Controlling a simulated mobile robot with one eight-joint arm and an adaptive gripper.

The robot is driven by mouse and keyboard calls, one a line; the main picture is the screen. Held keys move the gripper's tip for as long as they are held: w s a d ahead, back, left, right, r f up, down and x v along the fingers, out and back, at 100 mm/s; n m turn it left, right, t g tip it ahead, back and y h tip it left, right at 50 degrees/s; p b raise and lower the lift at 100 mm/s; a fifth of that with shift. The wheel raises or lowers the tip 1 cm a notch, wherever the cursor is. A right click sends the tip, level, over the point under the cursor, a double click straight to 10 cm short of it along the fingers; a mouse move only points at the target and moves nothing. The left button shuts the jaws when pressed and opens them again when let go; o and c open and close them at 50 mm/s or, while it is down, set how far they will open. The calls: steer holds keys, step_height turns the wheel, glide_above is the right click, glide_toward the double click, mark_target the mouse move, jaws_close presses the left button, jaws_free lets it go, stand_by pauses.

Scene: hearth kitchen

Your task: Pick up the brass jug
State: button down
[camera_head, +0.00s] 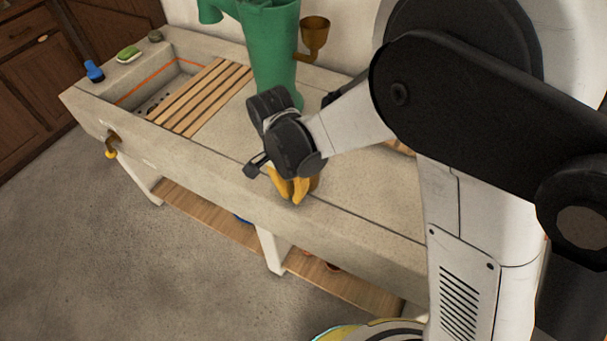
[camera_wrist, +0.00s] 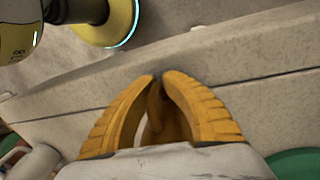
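The brass jug (camera_wrist: 168,126) shows only in part between the yellow fingers of my gripper (camera_wrist: 161,78) in the wrist view; a curved piece like a handle is visible. Most of it is hidden by the fingers and the pale wrist. In the head view my gripper (camera_head: 293,198) points down over the front of the stone counter, and a brownish bit of the jug (camera_head: 314,183) shows just right of the fingers. The fingertips are close together, with the fingers bowed around the brass piece. Whether the jug is clear of the counter cannot be told.
The stone sink counter (camera_head: 215,165) has a wooden slatted rack (camera_head: 203,95) at left. A green pump (camera_head: 272,50) with a brass cup (camera_head: 315,35) stands behind my gripper. A blue bottle (camera_head: 94,72) and green soap (camera_head: 128,53) lie far left. The floor in front is clear.

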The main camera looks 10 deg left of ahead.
mark_target(293, 185)
steer(key=shift+r, duration=0.1)
stand_by(0.3)
steer(key=shift+r+p, duration=0.85)
steer(key=shift+r, duration=0.6)
steer(key=d+r+p, duration=0.4)
steer(key=d+r, duration=0.4)
steer(key=d, duration=0.3)
steer(key=shift+d+p, duration=0.3)
steer(key=shift+w+d, duration=0.1)
